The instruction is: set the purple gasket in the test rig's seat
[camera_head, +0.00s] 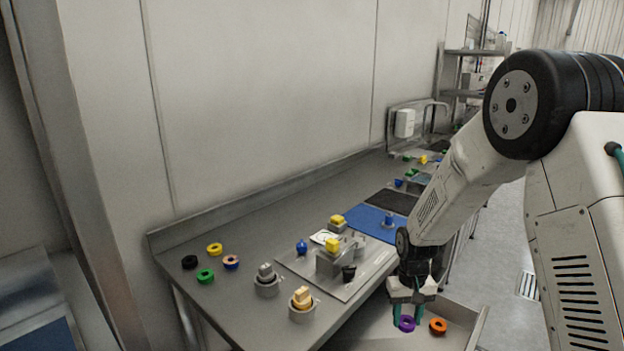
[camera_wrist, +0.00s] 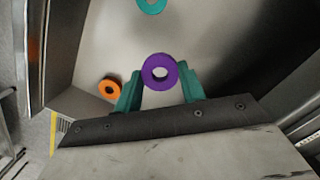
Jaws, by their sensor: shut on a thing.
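The purple gasket (camera_wrist: 160,87) is a ring held between the green fingertips of my gripper (camera_wrist: 158,90) in the wrist view. My gripper is shut on it. In the head view the gasket (camera_head: 406,323) shows at the fingertips, over or in the open tray or drawer (camera_head: 463,322) at the table's front. I cannot tell whether the gasket still touches the tray's floor. The test rig is not clear to me; a grey plate (camera_head: 297,262) bears a metal block with a yellow top (camera_head: 333,256), and I cannot make out a seat.
An orange ring (camera_head: 438,326) lies in the tray, and a teal ring (camera_wrist: 152,5) shows in the wrist view. A blue mat (camera_head: 362,228) lies farther back.

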